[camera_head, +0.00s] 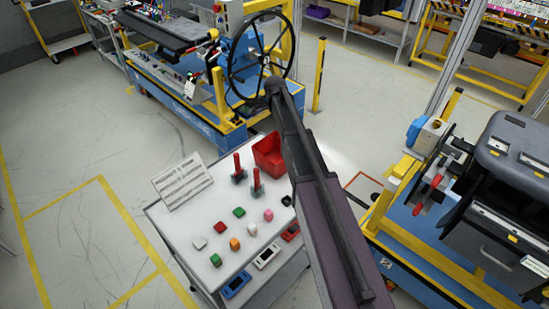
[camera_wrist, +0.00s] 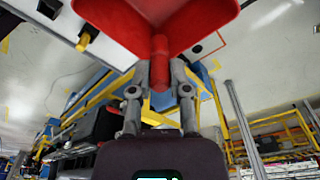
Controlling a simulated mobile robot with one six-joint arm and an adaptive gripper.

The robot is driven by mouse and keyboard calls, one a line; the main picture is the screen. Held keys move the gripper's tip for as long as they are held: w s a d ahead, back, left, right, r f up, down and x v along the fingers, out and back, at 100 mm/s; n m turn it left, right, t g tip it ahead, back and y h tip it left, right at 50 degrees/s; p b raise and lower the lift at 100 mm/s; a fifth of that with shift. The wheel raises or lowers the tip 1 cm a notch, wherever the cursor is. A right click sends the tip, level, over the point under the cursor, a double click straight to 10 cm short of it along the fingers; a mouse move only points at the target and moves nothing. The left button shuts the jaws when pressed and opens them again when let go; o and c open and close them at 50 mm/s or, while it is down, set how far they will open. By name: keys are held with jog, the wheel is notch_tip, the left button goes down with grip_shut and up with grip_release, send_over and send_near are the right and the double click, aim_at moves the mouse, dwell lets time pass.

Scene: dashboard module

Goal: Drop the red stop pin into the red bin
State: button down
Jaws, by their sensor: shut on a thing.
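In the wrist view my gripper (camera_wrist: 159,74) is shut on a red stop pin (camera_wrist: 159,62), a plain red cylinder held between its two grey fingers. The pin's far end overlaps the red bin (camera_wrist: 185,25) in the picture; I cannot tell whether it is inside or only in front of the bin. In the head view the red bin (camera_head: 268,153) stands at the back right of the white table (camera_head: 206,247), partly behind my arm. My gripper and the held pin are hidden there. Two other red pins (camera_head: 238,166) (camera_head: 257,180) stand upright in grey bases beside the bin.
A white printed sign (camera_head: 182,182) stands at the table's back left. A blue and yellow workstation (camera_head: 190,105) is behind; a dashboard module (camera_head: 505,170) is at the right.

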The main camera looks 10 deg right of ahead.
jog(key=shift+f, duration=0.15)
jog(key=shift+f+b, duration=2.8)
jog(key=shift+b, duration=0.1)
jog(key=c, duration=0.5)
grip_release()
